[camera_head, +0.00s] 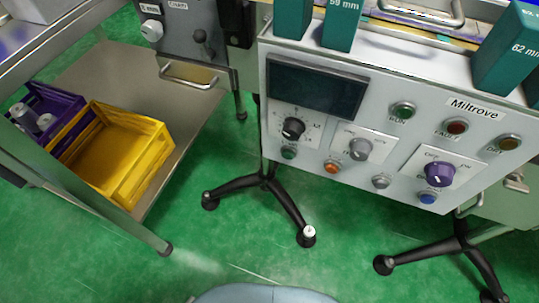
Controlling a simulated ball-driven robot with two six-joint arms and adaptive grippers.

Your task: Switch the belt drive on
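A white control panel labelled Miltrove (476,108) faces me at the right. A purple rotary knob (440,173) sits on a white plate at its lower right, with small lettering above it that seems to read OFF and ON. Its white mark shows low on the knob; I cannot tell the exact setting. A grey knob (360,149) is at the panel's middle and a black dial knob (293,128) at its left. I can read no belt drive label. Neither of my grippers is in view.
Green, red and amber lamps or buttons sit on the panel, with a dark display (315,88) at left. Teal blocks (343,25) stand on top. A yellow crate (122,150) and purple crate (45,112) lie on a lower shelf at left. Black stand feet (308,238) reach across the green floor.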

